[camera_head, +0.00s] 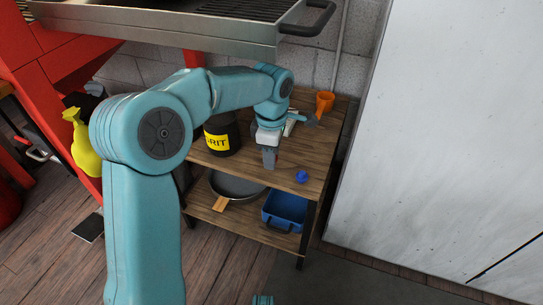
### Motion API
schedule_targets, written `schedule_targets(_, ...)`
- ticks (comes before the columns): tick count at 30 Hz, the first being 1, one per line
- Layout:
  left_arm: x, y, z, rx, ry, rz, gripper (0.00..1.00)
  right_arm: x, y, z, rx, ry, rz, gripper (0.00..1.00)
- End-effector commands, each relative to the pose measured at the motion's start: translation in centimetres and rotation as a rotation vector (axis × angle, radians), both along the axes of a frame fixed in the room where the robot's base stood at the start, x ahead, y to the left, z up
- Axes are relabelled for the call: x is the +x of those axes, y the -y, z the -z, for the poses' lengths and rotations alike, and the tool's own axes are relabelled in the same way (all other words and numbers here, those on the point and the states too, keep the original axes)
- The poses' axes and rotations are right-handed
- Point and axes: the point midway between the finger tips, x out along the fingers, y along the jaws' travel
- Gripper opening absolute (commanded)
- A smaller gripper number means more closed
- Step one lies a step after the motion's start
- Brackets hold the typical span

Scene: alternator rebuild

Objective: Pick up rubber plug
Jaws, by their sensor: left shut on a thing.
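My left gripper (270,160) points down over the top wooden shelf, near its front edge. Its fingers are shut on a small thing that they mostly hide. Only a trace of dark reddish colour shows at the fingers' right side, and I cannot tell for sure whether this is the rubber plug. No other thing in view is clearly a rubber plug. My right gripper is not in view.
The wooden shelf unit (240,176) carries a black tub with a yellow label (217,141), a small blue thing (302,176) and an orange funnel (325,102). A pan (236,184) and a blue bin (284,213) are below. A metal tray (170,28) overhangs above.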

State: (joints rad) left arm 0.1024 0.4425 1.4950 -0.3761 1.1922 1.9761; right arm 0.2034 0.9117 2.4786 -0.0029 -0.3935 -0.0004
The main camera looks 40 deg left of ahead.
Motion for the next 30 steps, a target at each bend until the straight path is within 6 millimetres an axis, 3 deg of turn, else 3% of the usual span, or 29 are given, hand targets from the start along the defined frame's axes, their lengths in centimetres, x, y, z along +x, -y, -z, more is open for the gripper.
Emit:
schedule_targets(1, -0.2, 0.0, -1.3, 0.000, 0.001, 0.000, 0.04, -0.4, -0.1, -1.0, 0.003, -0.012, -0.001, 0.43)
schedule_targets(5, -2.9, 0.7, -0.8, 0.000, -0.001, 0.001, 0.04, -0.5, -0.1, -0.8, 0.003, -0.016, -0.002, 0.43)
schedule_targets(18, -14.6, 3.5, -0.7, 0.000, 0.001, 0.001, 0.04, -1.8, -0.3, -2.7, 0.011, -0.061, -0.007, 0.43)
schedule_targets(24, -17.0, 4.1, -0.7, -0.001, 0.001, 0.001, 0.04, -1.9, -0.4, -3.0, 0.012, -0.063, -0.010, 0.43)
schedule_targets(30, -17.5, 4.2, -1.5, -0.001, 0.001, 0.000, 0.04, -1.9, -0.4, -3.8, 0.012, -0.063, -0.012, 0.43)
